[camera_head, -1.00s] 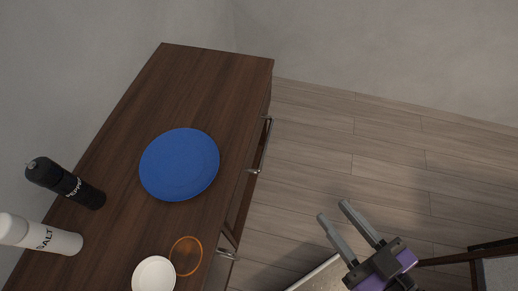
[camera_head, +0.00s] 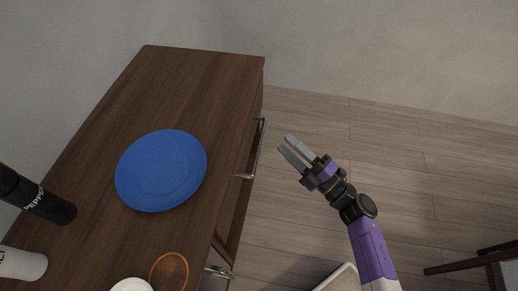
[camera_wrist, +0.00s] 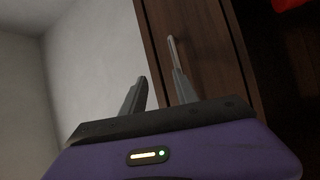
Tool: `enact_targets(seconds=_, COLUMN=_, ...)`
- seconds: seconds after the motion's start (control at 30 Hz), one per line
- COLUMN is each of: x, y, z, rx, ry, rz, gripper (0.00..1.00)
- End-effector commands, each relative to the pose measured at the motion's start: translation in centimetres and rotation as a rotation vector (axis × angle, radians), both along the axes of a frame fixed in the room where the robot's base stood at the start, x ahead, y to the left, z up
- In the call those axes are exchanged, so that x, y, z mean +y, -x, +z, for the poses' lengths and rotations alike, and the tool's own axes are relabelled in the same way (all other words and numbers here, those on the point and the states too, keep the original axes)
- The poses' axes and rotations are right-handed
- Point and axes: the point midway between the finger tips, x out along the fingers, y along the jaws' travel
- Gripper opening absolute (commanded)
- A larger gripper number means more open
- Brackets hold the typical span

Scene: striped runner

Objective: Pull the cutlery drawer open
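A dark wooden cabinet (camera_head: 205,75) stands on the left of the head view. A long metal bar handle (camera_head: 257,150) runs along its front face near the far end; the frames do not name which drawer is the cutlery drawer. No open drawer shows. My gripper (camera_head: 285,145) is right of this handle, apart from it in the head view, with its two fingers spread and nothing between them. In the wrist view, a handle (camera_wrist: 172,52) shows on the wooden front (camera_wrist: 205,50), just beyond the right fingertip; contact cannot be told.
A second handle (camera_head: 218,271) is nearer on the same front. On top are a blue plate (camera_head: 160,170), a black pepper mill (camera_head: 40,198), a white salt mill (camera_head: 22,264), an orange ring-like item (camera_head: 169,271) and a white dish (camera_head: 131,286).

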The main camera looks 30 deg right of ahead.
Motion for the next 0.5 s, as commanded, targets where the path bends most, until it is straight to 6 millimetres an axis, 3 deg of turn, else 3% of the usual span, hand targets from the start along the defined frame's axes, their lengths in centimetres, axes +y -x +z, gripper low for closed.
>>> enact_targets(seconds=0.03, x=1.1, y=0.4, z=-1.5, rx=0.02, ry=0.039, rz=0.038, gripper=0.36)
enact_targets(seconds=0.13, x=2.9, y=1.2, z=-2.9, rx=0.031, ry=0.1, rz=0.1, gripper=0.36)
enact_targets(seconds=0.27, x=3.8, y=1.1, z=-2.6, rx=0.012, ry=0.131, rz=0.126, gripper=0.36)
enact_targets(seconds=0.5, x=4.9, y=-1.9, z=-1.8, rx=0.01, ry=0.131, rz=0.123, gripper=0.36)
